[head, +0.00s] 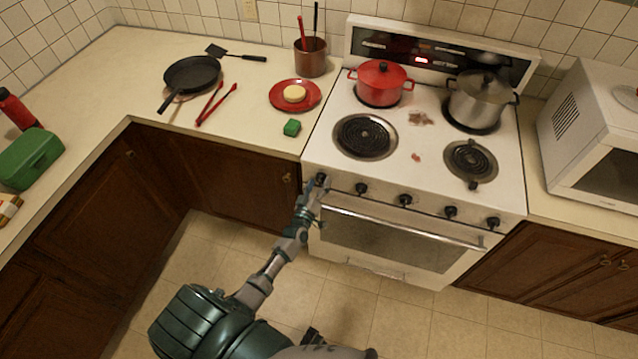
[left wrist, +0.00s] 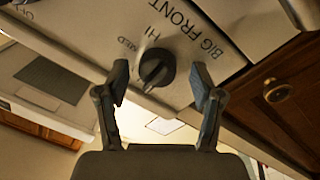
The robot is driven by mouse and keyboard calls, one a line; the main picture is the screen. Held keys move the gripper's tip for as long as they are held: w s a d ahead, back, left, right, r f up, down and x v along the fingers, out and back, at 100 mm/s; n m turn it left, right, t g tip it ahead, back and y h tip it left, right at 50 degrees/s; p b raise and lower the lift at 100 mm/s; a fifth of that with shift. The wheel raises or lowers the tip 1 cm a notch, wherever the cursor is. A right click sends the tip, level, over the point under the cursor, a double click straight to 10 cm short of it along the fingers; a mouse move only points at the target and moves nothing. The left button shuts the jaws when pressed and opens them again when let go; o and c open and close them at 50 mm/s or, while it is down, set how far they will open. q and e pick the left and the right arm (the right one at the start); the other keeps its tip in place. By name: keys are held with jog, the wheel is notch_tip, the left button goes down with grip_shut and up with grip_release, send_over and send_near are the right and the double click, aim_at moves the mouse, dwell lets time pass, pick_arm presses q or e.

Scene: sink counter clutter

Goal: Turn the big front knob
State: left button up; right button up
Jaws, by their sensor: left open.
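The big front knob (left wrist: 156,70) is a black round dial on the stove's front panel, with "BIG FRONT" and "HI" printed beside it in the left wrist view. In the head view the knob (head: 320,178) is the leftmost of several knobs on the white stove (head: 440,140), partly covered by my gripper. My left gripper (left wrist: 160,85) is open, with one finger on each side of the knob. A gap shows between each finger and the knob, and contact cannot be seen. In the head view my left gripper (head: 315,186) is at the stove's front left corner. My right gripper is not in view.
More black knobs (head: 362,188) run to the right along the panel, above the oven door handle (head: 400,224). A red pot (head: 381,84) and a steel pot (head: 478,98) stand on the back burners.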

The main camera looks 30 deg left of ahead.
pick_arm(q)
jog(key=s+d, duration=0.2)
jog(key=s, duration=0.9)
jog(key=shift+s+f, duration=0.2)
jog(key=shift+f, duration=0.2)
